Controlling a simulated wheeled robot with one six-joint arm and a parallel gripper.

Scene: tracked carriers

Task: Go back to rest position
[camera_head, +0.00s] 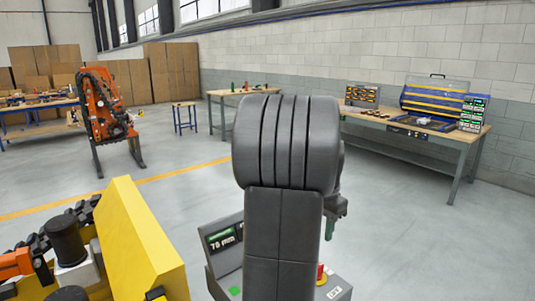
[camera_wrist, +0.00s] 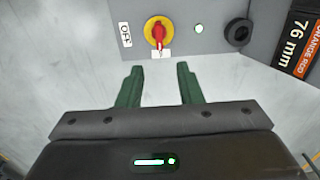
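My gripper (camera_wrist: 158,85) shows in the wrist view with two green fingers spread apart and nothing between them. In front of it is a grey control panel (camera_wrist: 205,12) with a red and yellow rotary knob (camera_wrist: 158,32) beside an OFF label. The fingertips are apart from the knob. In the head view my arm stands in the middle and hides part of the grey control box (camera_head: 222,262). A bit of my gripper (camera_head: 330,228) shows to the right of the arm, above the box's red knob (camera_head: 320,272).
A yellow machine (camera_head: 140,245) with black tracks stands close at left. An orange machine (camera_head: 103,118) stands farther back. A workbench (camera_head: 465,140) with a blue and yellow case (camera_head: 435,100) is at right, a smaller table (camera_head: 215,93) behind. The grey floor between is open.

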